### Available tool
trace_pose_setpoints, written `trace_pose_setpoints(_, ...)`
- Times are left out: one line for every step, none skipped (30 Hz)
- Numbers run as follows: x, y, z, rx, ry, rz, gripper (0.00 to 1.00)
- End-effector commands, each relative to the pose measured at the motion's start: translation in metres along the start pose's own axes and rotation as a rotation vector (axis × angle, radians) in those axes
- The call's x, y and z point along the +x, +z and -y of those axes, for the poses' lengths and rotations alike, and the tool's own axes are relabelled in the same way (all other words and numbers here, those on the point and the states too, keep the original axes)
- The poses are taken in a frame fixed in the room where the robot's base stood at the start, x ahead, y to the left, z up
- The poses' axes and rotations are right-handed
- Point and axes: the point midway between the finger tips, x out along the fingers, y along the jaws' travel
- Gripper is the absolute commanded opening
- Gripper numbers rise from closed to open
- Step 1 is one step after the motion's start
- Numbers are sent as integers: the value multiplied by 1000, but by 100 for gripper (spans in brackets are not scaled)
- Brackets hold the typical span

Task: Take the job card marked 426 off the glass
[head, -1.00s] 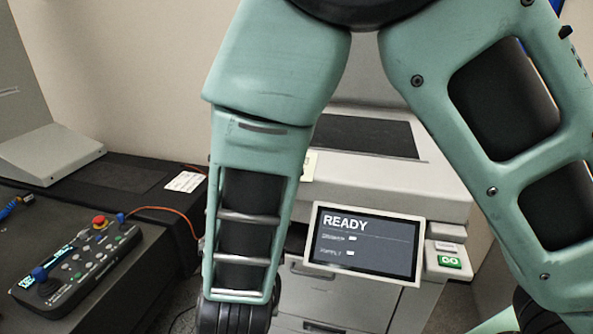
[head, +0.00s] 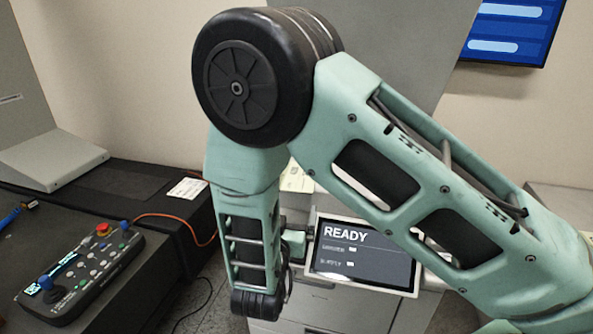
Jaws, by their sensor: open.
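A small cream card (head: 297,179) shows on the grey copier-like machine, beside my raised arm; its marking is too small to read. The dark glass on top of the machine is hidden behind my arm, as is any card lying on it. My gripper (head: 296,243) shows only in part, beyond my wrist and just left of the READY screen (head: 362,255). It is open, its fingertips are hard to make out, and I see nothing held in it.
A white label or card (head: 187,188) lies on the black ledge at left. A control pendant (head: 78,273) with a red button and an orange cable (head: 180,218) lie nearby. A blue wall screen (head: 507,30) is at upper right. Floor shows between ledge and machine.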

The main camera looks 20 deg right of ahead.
Motion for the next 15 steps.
trace_pose_setpoints(5, -1, 0, -1, 0, 1, 100)
trace_pose_setpoints(7, -1, 0, -1, 0, 1, 100)
trace_pose_setpoints(9, -1, 0, -1, 0, 1, 100)
trace_pose_setpoints(11, -1, 0, -1, 0, 1, 100)
trace_pose_setpoints(12, -1, 0, 0, 0, 0, 100)
trace_pose_setpoints(15, -2, 0, 0, 0, 0, 100)
trace_pose_setpoints(19, -3, 0, -1, 1, -1, 100)
trace_pose_setpoints(22, -4, 0, -1, 1, -1, 100)
trace_pose_setpoints(28, -5, 0, -2, 2, 0, 100)
trace_pose_setpoints(33, -7, 0, -2, 2, 0, 100)
trace_pose_setpoints(38, -7, 1, -1, 1, 0, 100)
trace_pose_setpoints(44, -7, 0, -3, 2, 1, 100)
trace_pose_setpoints(48, -6, 0, -2, 2, 0, 100)
trace_pose_setpoints(52, -6, 1, -1, 1, 0, 100)
trace_pose_setpoints(56, -5, 1, -1, 0, 0, 100)
